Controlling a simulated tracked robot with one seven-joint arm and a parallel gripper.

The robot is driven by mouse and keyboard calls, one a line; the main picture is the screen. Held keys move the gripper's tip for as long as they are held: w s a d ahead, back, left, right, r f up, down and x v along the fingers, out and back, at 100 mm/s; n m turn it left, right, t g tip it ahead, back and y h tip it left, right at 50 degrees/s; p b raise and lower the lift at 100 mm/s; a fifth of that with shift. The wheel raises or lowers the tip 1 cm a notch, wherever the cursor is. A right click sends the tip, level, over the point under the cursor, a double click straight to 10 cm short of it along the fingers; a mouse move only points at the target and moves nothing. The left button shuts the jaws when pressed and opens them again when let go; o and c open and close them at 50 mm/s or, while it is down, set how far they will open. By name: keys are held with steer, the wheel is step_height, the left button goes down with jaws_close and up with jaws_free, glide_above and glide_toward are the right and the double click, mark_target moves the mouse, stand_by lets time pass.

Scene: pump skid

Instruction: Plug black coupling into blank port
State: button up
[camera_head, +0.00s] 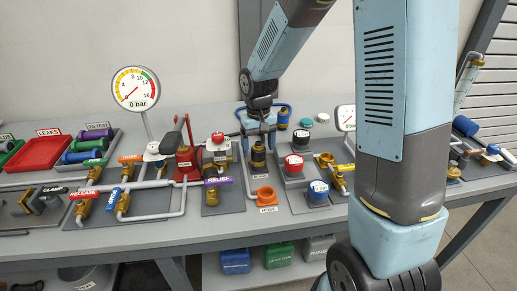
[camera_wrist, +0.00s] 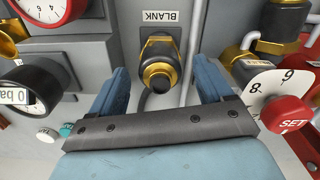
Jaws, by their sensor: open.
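A black coupling with brass parts (camera_wrist: 158,62) stands at the port labelled BLANK (camera_wrist: 160,17) in the wrist view. It also shows in the head view (camera_head: 258,155), upright below my gripper (camera_head: 258,127). My gripper is open, with one blue finger on each side of the coupling in the wrist view (camera_wrist: 161,78); gaps show between fingers and coupling. A dark curved line, perhaps a hose, runs by the coupling. Whether the coupling is fully seated in the port cannot be told, as its base is hidden.
An orange HOSE fitting (camera_head: 266,195) stands in front. Red (camera_head: 294,164) and blue (camera_head: 318,191) knobs stand at right, and a red pump part (camera_head: 186,160) at left. A red SET knob (camera_wrist: 288,116) is close to my right finger in the wrist view.

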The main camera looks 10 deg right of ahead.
step_height(320, 180, up, 12)
stand_by(0.4)
steer(key=s+d+r+t, duration=0.2)
steer(key=s+d+r, duration=0.1)
steer(key=s, duration=0.4)
steer(key=s+d+r+m+t, duration=0.1)
steer(key=s+d+r, duration=0.3)
steer(key=s, duration=0.4)
steer(key=s+d+r+m+t, duration=0.1)
steer(key=s+d+r+t, duration=0.1)
steer(key=s+d, duration=0.3)
steer(key=s+r, duration=0.1)
steer(key=s, duration=0.1)
steer(key=shift+s+d+r+t, duration=0.25)
steer(key=shift+s+r+t, duration=0.05)
steer(key=shift+r, duration=0.05)
